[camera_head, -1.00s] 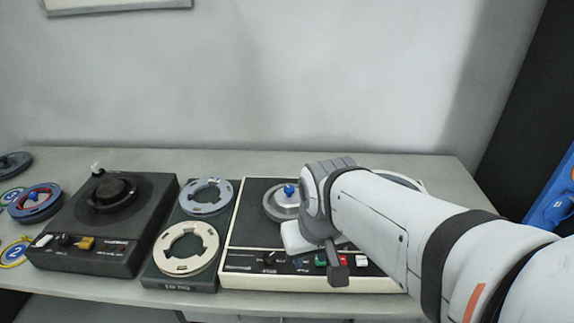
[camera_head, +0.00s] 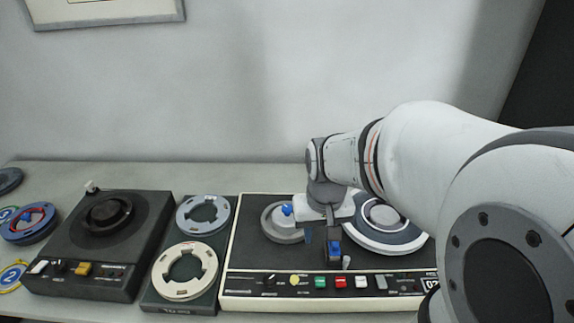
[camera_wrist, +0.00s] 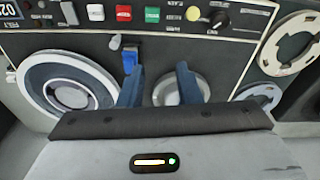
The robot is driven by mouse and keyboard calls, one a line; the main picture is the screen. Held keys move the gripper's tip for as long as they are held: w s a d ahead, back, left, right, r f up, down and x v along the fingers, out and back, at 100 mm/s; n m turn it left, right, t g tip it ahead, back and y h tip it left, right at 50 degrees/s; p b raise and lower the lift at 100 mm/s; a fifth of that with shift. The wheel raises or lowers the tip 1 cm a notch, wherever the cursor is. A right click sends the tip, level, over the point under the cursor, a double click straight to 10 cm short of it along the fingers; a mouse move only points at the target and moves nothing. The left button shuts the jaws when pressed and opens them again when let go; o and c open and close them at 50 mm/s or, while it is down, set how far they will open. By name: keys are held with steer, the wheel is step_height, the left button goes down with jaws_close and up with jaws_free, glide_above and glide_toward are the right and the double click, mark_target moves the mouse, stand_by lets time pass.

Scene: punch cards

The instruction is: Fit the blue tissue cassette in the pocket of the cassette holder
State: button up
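I see nothing that I can clearly identify as a tissue cassette or a cassette holder. My gripper (camera_head: 320,243) points down over the middle of a black-topped tape deck (camera_head: 258,270), between its two reels. In the wrist view my gripper (camera_wrist: 158,72) has its two dark blue fingers apart, with nothing between them. A small bright blue block (camera_wrist: 130,60) shows at the tip of one finger; it also shows in the head view (camera_head: 334,247). I cannot tell if they touch. A grey post (camera_wrist: 115,42) stands beside the block.
A blue knob (camera_head: 286,209) sits on the deck's left reel (camera_head: 280,228); a larger reel (camera_head: 383,240) is at right. Coloured buttons (camera_head: 341,282) line the front. A rack with two rings (camera_head: 184,272) and a dark turntable unit (camera_head: 75,240) stand left. Loose discs (camera_head: 30,223) lie beyond.

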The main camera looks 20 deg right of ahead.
steer(key=m+g+p, duration=0.1)
steer(key=m+p, duration=0.1)
steer(key=p, duration=0.2)
glide_above(335, 243)
steer(key=f, duration=0.1)
step_height(335, 243, down, 11)
steer(key=b, duration=0.7)
steer(key=shift+r, duration=0.2)
steer(key=shift+c, duration=0.5)
jaws_close()
steer(key=shift+w+r+p, duration=0.1)
steer(key=shift+r+p, duration=1.9)
steer(key=shift+r, duration=1.05)
